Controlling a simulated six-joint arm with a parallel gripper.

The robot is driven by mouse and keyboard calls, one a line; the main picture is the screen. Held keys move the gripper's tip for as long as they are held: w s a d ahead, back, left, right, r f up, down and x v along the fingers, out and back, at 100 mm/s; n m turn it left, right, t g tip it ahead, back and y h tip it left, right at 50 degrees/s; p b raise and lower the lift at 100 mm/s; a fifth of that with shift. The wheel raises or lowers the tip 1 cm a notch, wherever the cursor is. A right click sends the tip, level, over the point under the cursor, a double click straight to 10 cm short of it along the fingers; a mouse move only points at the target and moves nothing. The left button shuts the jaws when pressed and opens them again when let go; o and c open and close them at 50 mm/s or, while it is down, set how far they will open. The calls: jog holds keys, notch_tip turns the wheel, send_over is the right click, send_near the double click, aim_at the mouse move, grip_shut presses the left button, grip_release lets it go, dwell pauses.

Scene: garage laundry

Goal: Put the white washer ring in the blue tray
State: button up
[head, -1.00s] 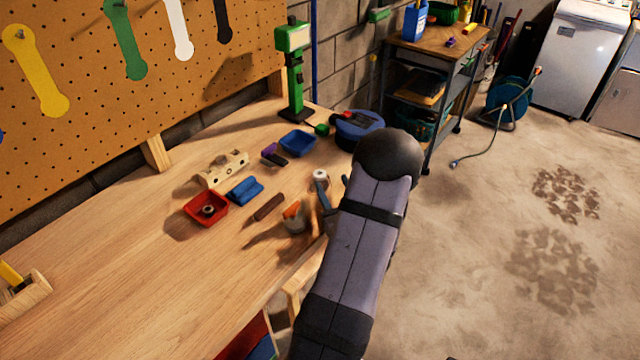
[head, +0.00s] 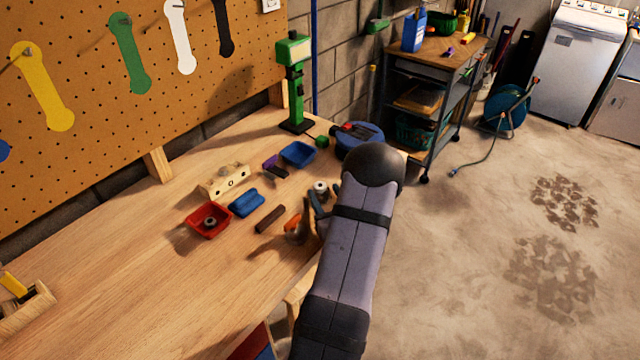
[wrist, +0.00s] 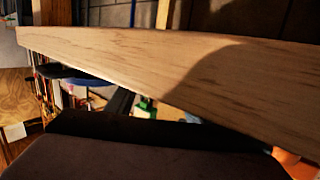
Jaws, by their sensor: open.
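The white washer ring (head: 320,187) is on the wooden bench near its right edge, just past my gripper. It is small, with a dark centre. The blue tray (head: 298,153) stands farther back on the bench and looks empty. My gripper (head: 314,207) is open, low by the bench's edge and close to the ring. My forearm partly hides it, and I cannot tell whether it touches the ring. The wrist view shows the bench edge close up, but not the ring or tray.
A red tray (head: 209,233) holds a dark ring. A blue object (head: 247,202), a brown bar (head: 270,219) and an orange item (head: 293,224) lie nearer my gripper. A wooden block (head: 226,181) and a green stand (head: 296,95) are farther back.

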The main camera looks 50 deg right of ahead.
jog(key=shift+x, duration=1.15)
jog(key=c, duration=1.1)
jog(key=shift+r, duration=0.25)
notch_tip(320, 180, up, 10)
jog(key=b, duration=0.1)
jog(key=shift+a+f, duration=0.1)
jog(key=shift+f, duration=0.05)
